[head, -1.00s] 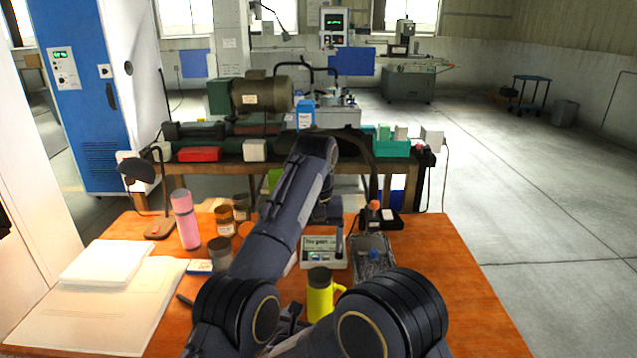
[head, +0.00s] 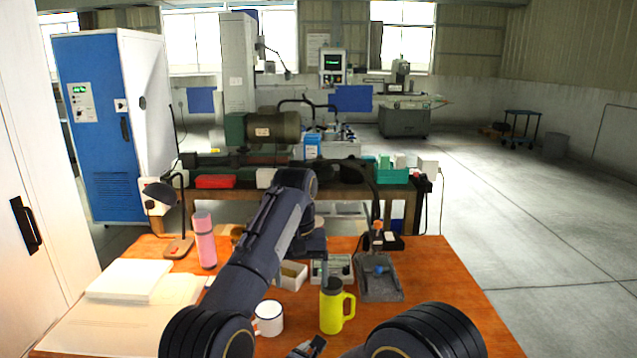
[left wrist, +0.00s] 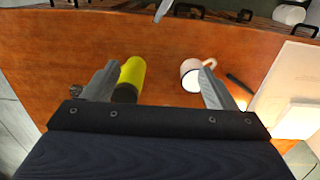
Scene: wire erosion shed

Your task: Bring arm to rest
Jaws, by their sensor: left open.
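My left arm rises from the bottom of the head view, bends at a high elbow and comes down over the wooden table (head: 440,290). Its gripper shows in the left wrist view (left wrist: 157,82), with two grey fingers wide apart and nothing between them. It is above the table; a yellow mug (left wrist: 132,75) shows by one finger and a white mug (left wrist: 190,76) by the other. In the head view my forearm mostly hides this gripper. A small dark part of mine shows at the bottom edge of the head view; I cannot tell its jaw state.
The yellow mug (head: 334,308) and white mug (head: 269,319) stand near the front. A pink bottle (head: 204,242), a lamp (head: 181,215) and papers (head: 130,280) are left. A workbench (head: 345,190) stands behind; the table's right side is clear.

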